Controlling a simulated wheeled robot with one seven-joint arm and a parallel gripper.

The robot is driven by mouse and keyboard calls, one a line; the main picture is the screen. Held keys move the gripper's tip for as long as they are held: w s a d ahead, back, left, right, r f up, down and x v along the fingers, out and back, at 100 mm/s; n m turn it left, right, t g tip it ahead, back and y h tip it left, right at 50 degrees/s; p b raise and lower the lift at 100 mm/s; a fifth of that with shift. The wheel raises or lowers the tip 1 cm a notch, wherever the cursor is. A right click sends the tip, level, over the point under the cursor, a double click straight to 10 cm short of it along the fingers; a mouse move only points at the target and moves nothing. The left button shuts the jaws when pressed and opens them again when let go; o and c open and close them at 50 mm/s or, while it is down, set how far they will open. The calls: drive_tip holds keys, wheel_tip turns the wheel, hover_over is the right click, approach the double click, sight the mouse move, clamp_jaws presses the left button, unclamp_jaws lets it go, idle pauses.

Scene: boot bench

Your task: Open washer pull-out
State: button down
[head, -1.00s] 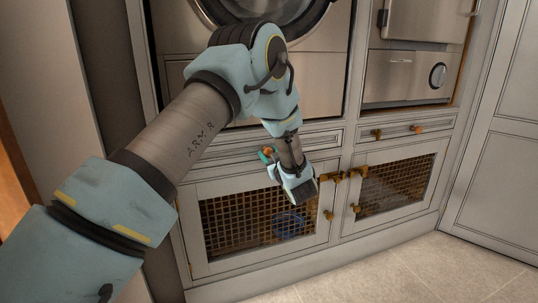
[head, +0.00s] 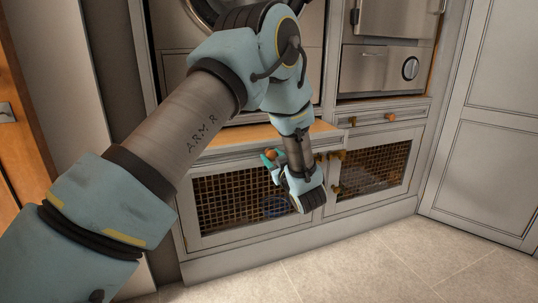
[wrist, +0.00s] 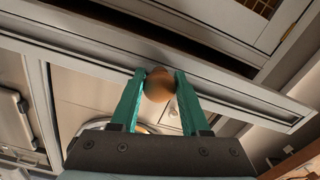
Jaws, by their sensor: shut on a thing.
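The washer pull-out (head: 262,136) is a wide shallow panel under the washer (head: 190,68). It stands partly out, and its wooden top shows as a strip. My gripper (head: 270,157) is at its front, and the teal fingers are shut on a round orange-brown knob. In the wrist view, the knob (wrist: 158,85) sits between the two fingertips, in front of the pull-out's front rail (wrist: 225,88). A dark gap shows behind that rail. My arm hides part of the pull-out in the head view.
Below are two lattice doors, a left one (head: 232,200) and a right one (head: 372,168), with brass knobs. The tiled floor (head: 370,260) in front is clear.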

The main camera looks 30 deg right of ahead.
drive_tip(key=s+a, duration=0.1)
drive_tip(key=s, duration=0.9)
drive_tip(key=shift+a, duration=0.15)
drive_tip(key=shift+c, duration=1.9)
unclamp_jaws()
drive_tip(key=s+a, duration=0.1)
drive_tip(key=s, duration=0.9)
drive_tip(key=shift+s+a, duration=0.15)
drive_tip(key=shift+s, duration=0.15)
drive_tip(key=shift+s, duration=0.1)
